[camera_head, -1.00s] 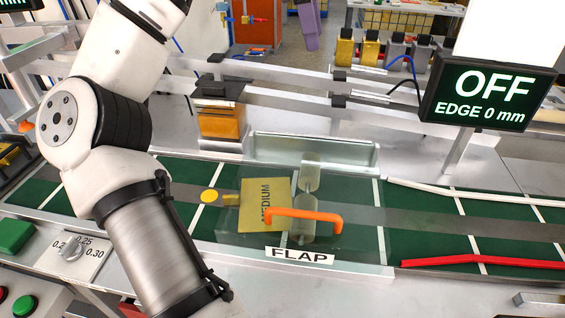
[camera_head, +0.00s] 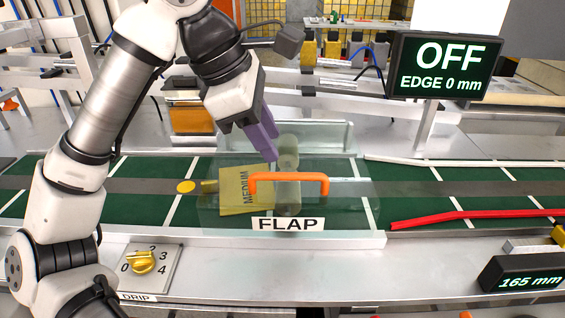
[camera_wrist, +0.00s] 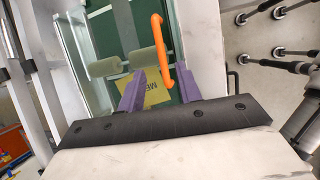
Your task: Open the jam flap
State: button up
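The jam flap (camera_head: 343,212) is a clear cover lying closed over the green belt, with a FLAP label (camera_head: 287,224) on its front edge. Its orange bar handle (camera_head: 290,177) stands up from it, and it also shows in the wrist view (camera_wrist: 161,48). My gripper (camera_head: 267,155), with purple fingers, points down above the flap, apparently apart from the handle. In the wrist view the fingers (camera_wrist: 159,75) are spread with nothing between them, and the handle lies near the right finger. A yellow MEDIUM sheet (camera_head: 232,198) and pale rollers (camera_head: 288,160) show through the flap.
A screen (camera_head: 446,66) reading OFF, EDGE 0 mm stands at the back right. A red rail (camera_head: 462,215) and a white rail (camera_head: 450,165) run along the belt at right. A yellow knob (camera_head: 143,262) and a 165 mm display (camera_head: 525,275) sit in front.

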aim_at(283, 176)
jog(key=x, duration=0.6)
jog(key=shift+f, duration=0.15)
grip_shut()
